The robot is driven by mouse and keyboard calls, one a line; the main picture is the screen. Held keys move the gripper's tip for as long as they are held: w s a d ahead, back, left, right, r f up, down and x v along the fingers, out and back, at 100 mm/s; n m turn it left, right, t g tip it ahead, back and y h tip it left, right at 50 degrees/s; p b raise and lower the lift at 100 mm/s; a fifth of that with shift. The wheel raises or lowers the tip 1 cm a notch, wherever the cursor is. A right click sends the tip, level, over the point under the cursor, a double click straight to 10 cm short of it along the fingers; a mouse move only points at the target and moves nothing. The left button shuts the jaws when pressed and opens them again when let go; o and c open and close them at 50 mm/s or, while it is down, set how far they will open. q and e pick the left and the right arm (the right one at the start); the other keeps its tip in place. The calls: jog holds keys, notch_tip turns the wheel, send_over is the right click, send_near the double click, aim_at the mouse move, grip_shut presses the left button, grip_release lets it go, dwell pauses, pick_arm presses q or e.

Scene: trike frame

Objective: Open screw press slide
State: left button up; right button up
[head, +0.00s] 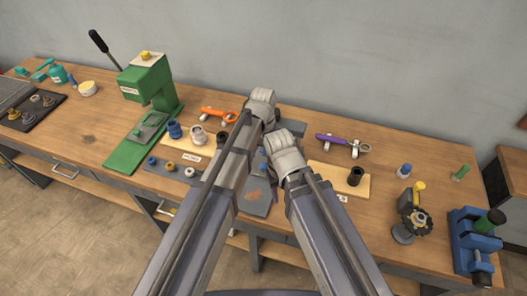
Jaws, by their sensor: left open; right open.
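A green press (150,85) with a white label, a yellow knob and a black lever (103,47) stands at the back left of the workbench. A grey-green plate (148,131) sits on its green base; I cannot tell whether this is the slide. My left gripper (262,103) is open, at the back middle, well to the right of the press. My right gripper (277,140) is open, just below and right of the left one. Both are apart from the press. Their fingertips are mostly hidden by my own wrists.
Blue and pale fittings (198,133) stand on a board right of the press. Orange pliers (217,114), a purple-handled tool (335,140) and a black cup (355,176) lie around my arms. A blue vise (472,245) and a geared part (415,222) are at right.

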aim_at(263, 165)
pick_arm(q)
jog(key=shift+w, duration=0.5)
jog(key=shift+s, duration=0.15)
pick_arm(e)
jog(key=shift+w, duration=0.35)
pick_arm(q)
jog(key=shift+f, duration=0.15)
jog(key=shift+f+b, duration=0.75)
jog(key=shift+b, duration=0.15)
notch_tip(263, 165, down, 6)
jog(key=b, duration=0.6)
pick_arm(e)
notch_tip(263, 165, down, 8)
jog(key=shift+r, duration=0.1)
pick_arm(q)
jog(key=shift+c, duration=0.4)
grip_shut()
